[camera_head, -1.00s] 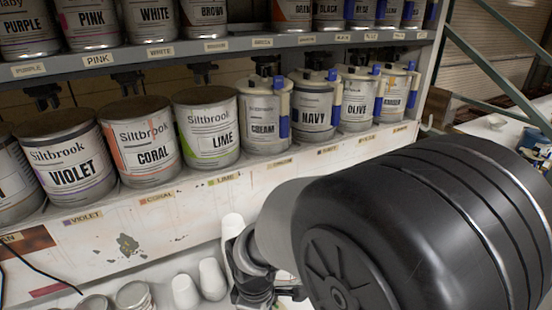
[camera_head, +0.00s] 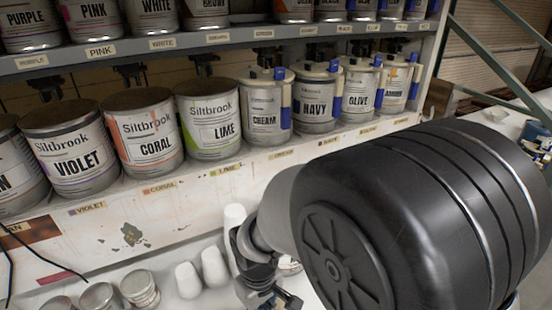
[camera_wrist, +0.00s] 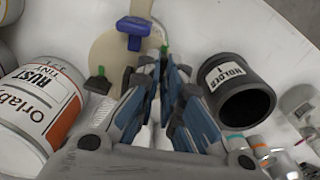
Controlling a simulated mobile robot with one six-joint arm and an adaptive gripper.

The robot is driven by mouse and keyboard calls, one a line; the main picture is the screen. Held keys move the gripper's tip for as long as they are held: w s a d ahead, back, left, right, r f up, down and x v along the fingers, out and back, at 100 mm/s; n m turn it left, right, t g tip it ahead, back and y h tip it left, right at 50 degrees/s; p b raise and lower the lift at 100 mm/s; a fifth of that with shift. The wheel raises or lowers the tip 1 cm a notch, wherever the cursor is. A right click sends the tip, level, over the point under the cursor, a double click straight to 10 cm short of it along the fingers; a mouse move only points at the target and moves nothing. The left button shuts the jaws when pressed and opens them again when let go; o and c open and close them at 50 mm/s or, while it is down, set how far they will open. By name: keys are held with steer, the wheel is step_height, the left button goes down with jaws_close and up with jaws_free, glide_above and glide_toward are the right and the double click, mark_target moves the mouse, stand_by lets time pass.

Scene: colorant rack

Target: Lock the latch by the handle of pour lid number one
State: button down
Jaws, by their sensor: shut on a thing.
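The pour lid (camera_wrist: 108,50) is a pale beige disc in the upper middle of the wrist view. It has an upright blue handle (camera_wrist: 134,30) and a green-topped latch (camera_wrist: 98,82) at its left edge. Another small green piece (camera_wrist: 163,47) shows beside my fingertips, right of the handle. My gripper (camera_wrist: 163,72) has blue-padded fingers a little apart at the lid's near right edge. It is shut on part of the lid; the fingers hide which part. In the head view my gripper (camera_head: 262,292) is low and partly cut off, beneath my arm. I cannot read a lid number.
A Rust can (camera_wrist: 45,100) lies left of my fingers in the wrist view. A black holder cup (camera_wrist: 240,90) is close on the right, with small clear vessels (camera_wrist: 265,150) below it. Shelved paint cans, including Lime (camera_head: 207,118), stand behind my arm. White cups (camera_head: 214,267) stand below.

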stand_by(0.4)
steer(key=c, duration=1.7)
jaws_free()
steer(key=shift+r, duration=0.15)
steer(key=r, duration=0.2)
steer(key=s+r, duration=0.1)
steer(key=r, duration=0.5)
steer(key=shift+s+d+r, duration=0.15)
steer(key=shift+s+d, duration=0.15)
steer(key=shift+s, duration=0.05)
steer(key=shift+w, duration=0.1)
steer(key=shift+c, duration=0.3)
